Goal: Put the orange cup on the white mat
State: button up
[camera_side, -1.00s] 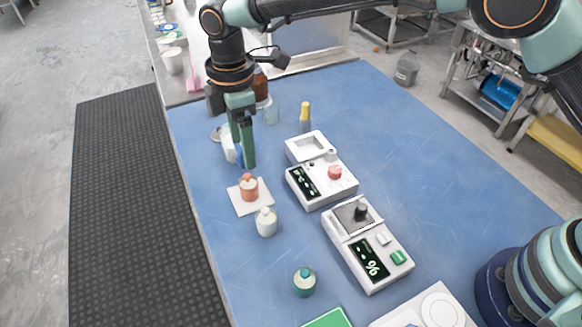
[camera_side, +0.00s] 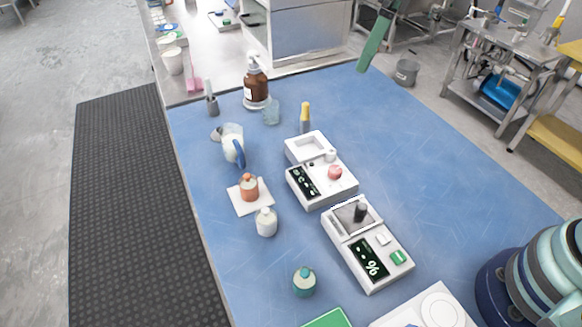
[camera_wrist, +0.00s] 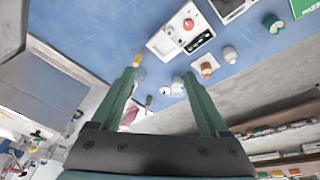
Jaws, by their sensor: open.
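The orange cup (camera_side: 249,189) stands upright on the white mat (camera_side: 241,207), near the left edge of the blue table. Both also show in the wrist view, the cup (camera_wrist: 207,69) on the mat (camera_wrist: 197,64). My gripper (camera_wrist: 160,73) is open, its two green fingers spread apart with nothing between them. In the side view only a green finger (camera_side: 375,42) shows at the top, beyond the table's far edge and well away from the cup. The rest of my gripper is out of that frame.
Right of the mat stand two white devices (camera_side: 328,178) (camera_side: 370,255). A white bottle (camera_side: 266,222) is close in front of the mat; a teal-topped bottle (camera_side: 304,282) is nearer. A jug with a blue handle (camera_side: 232,146) and a brown pump bottle (camera_side: 255,82) stand behind.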

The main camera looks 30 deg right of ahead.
jog(key=s+d+f+m+t+h, duration=0.1)
jog(key=s+d+f+m+t, duration=0.1)
jog(key=s+d+m, duration=0.5)
jog(key=shift+s+d+f+m+t, duration=0.3)
jog(key=shift+s+d+f+m, duration=0.1)
jog(key=shift+s+d, duration=1.7)
jog(key=shift+w+d, duration=0.25)
